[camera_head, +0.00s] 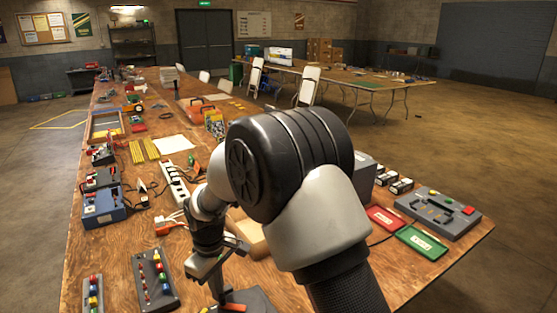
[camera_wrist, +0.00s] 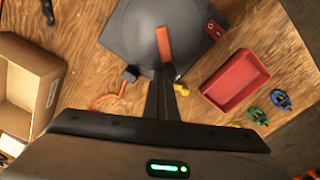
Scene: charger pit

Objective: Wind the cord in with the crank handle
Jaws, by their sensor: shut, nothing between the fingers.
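A dark grey round reel (camera_wrist: 135,35) on a dark base lies on the wooden table at the top of the wrist view. An orange-red bar (camera_wrist: 163,46), which looks like its crank arm, lies across the reel's face. A small black plug (camera_wrist: 130,74) with a short orange cord (camera_wrist: 104,98) sits beside the reel's near edge. My gripper (camera_wrist: 163,76) is shut and empty, its fingertips over the reel's near edge, close to the bar's near end. I cannot tell whether they touch. In the head view my gripper (camera_head: 218,290) points down at the table's front, and the reel is largely hidden.
An open cardboard box (camera_wrist: 38,66) stands left of the gripper in the wrist view. A red tray (camera_wrist: 236,82) and green (camera_wrist: 256,115) and blue clips lie right. In the head view, a block of coloured knobs (camera_head: 155,280) and a power strip (camera_head: 175,180) stand nearby.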

